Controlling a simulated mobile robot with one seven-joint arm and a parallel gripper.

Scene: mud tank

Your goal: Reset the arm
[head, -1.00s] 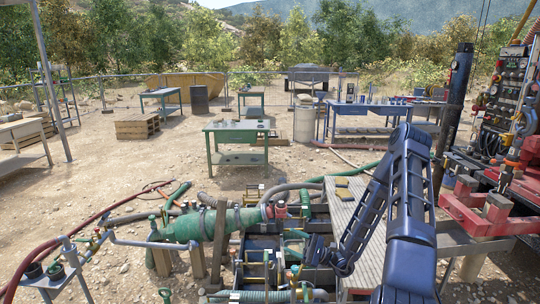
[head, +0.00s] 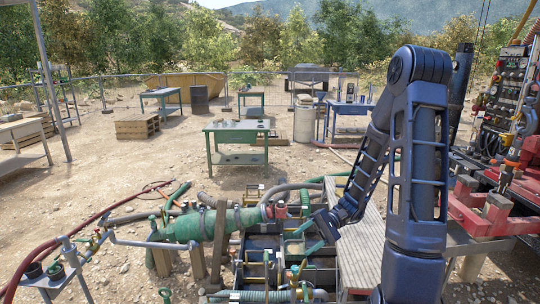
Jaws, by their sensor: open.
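My arm (head: 417,170) is dark blue and rises at the right of the head view, bends at a high elbow and slopes down to the left. My gripper (head: 322,228) is at its lower end, above the mud tank (head: 262,243) and beside the grey plank walkway (head: 367,255).
A green pump body (head: 190,228) with hoses lies left of the tank. A red machine with a gauge panel (head: 495,105) stands at the right. A green table (head: 237,128) and a blue table (head: 352,108) stand farther back.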

